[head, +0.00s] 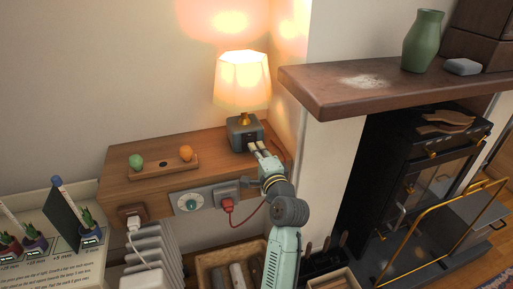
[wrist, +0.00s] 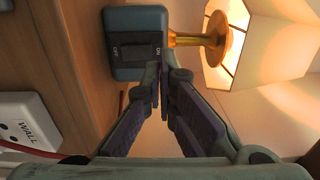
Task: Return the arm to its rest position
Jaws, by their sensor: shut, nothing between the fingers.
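My arm (head: 284,250) reaches up and forward from the bottom of the head view. My gripper (head: 262,150) is at its end, in front of the lamp's grey-green base box (head: 243,130). In the wrist view my gripper (wrist: 162,84) has its fingertips together with nothing between them, close to the base box (wrist: 126,20). The box face has a switch (wrist: 137,50) marked ON and OFF. Whether the fingertips touch it I cannot tell. The lamp (head: 242,82) is lit; its shade also shows in the wrist view (wrist: 240,50).
The wooden shelf (head: 205,142) holds a tray (head: 163,165) with a green and an orange object. Below are sockets with a red plug (head: 229,205) and a dial (head: 192,203). The mantel (head: 375,85) juts out at right, above a stove (head: 415,170). A crate (head: 228,262) stands below.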

